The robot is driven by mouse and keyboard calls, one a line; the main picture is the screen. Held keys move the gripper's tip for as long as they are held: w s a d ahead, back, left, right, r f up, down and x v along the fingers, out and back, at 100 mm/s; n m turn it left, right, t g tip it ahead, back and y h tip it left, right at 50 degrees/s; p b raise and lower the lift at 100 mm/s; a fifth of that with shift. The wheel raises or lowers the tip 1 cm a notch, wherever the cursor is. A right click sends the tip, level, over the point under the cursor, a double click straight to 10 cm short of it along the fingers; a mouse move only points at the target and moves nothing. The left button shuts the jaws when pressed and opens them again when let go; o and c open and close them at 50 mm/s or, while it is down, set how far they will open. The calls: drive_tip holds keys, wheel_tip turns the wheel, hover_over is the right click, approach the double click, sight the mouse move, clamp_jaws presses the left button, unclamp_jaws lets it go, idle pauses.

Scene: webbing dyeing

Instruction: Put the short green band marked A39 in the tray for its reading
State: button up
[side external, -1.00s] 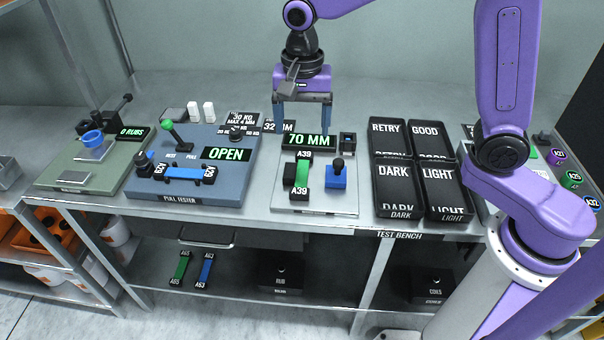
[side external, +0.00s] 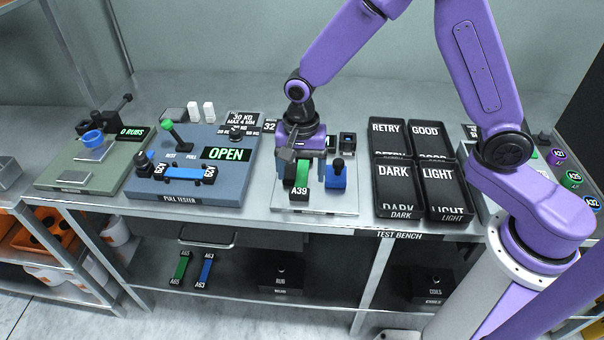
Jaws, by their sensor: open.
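The short green band (side external: 302,177) lies on the pale measuring plate with its black A39 end (side external: 299,194) toward the front. Its far end is hidden behind my gripper. My gripper (side external: 305,169) is open, pointing down low over the band's far part; I cannot tell whether the fingers touch it. The display on this station is mostly hidden by my gripper. Four black trays stand to the right: RETRY (side external: 386,125) and GOOD (side external: 425,127) at the back, DARK (side external: 393,172) and LIGHT (side external: 438,174) in front. They look empty.
A blue block with a dark knob (side external: 336,176) stands close right of the band. The pull tester (side external: 185,200) at left holds a blue band (side external: 184,173) and its display reads OPEN. Coloured discs (side external: 571,179) sit at far right. Two bands (side external: 181,268) lie on the lower shelf.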

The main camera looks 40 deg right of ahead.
sight(300, 188)
drive_tip(key=shift+a+f, duration=0.15)
drive_tip(key=shift+f, duration=2.35)
drive_tip(key=shift+w, duration=0.1)
drive_tip(key=c, duration=1.3)
drive_tip(key=shift+o, duration=0.2)
drive_tip(key=shift+r, duration=0.1)
